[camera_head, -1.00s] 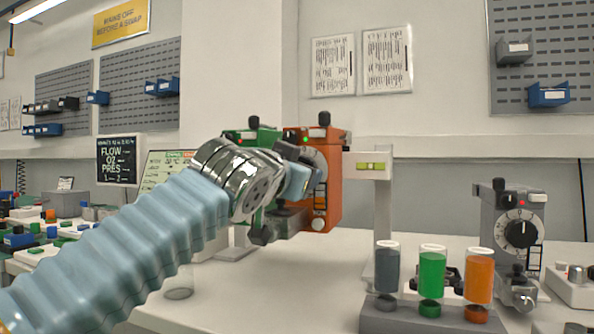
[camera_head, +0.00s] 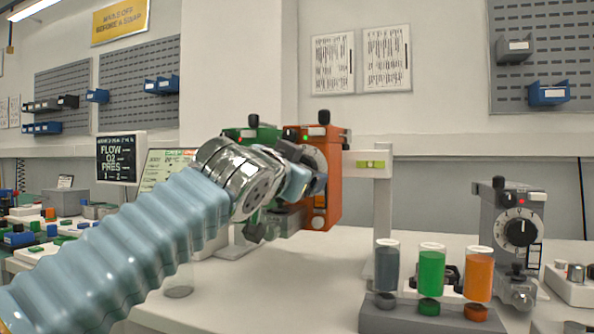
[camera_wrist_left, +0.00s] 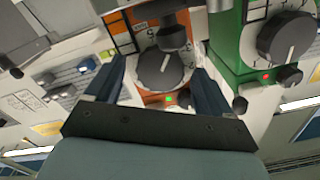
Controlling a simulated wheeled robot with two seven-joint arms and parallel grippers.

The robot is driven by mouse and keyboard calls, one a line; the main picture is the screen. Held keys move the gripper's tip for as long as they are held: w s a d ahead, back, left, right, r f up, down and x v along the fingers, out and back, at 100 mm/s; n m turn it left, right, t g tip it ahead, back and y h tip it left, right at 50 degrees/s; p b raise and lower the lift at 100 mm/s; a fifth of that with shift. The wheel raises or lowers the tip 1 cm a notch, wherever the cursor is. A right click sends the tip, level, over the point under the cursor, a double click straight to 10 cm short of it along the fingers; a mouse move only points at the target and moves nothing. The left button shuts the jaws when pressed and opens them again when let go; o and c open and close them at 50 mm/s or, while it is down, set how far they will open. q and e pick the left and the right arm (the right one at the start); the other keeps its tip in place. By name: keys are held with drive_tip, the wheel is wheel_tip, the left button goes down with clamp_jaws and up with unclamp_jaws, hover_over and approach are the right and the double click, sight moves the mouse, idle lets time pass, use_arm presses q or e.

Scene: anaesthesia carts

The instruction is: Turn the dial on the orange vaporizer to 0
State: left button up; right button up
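The orange vaporizer (camera_head: 334,190) stands at the back of the bench, mounted beside the green vaporizer (camera_head: 236,133). Its dark round dial (camera_wrist_left: 165,70) with a white pointer line shows in the left wrist view; I cannot read its setting. A green light glows beside the dial. My left gripper (camera_head: 314,182) is in front of the orange vaporizer and partly hides its dial in the head view. In the left wrist view the left gripper (camera_wrist_left: 158,76) is open, its fingers on either side of the dial, with gaps visible. My right gripper is not in view.
The green vaporizer's dial (camera_wrist_left: 287,37) is close by in the wrist view. A grey vaporizer (camera_head: 517,235) stands at the right. A rack (camera_head: 425,317) with grey, green and orange bottles is in front. The bench (camera_head: 280,285) is clear in the middle.

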use_arm(q)
drive_tip(key=b+v, duration=0.3)
drive_tip(key=v, duration=1)
drive_tip(key=shift+s+b, duration=0.35)
drive_tip(key=shift+s, duration=0.05)
drive_tip(key=shift+a, duration=0.1)
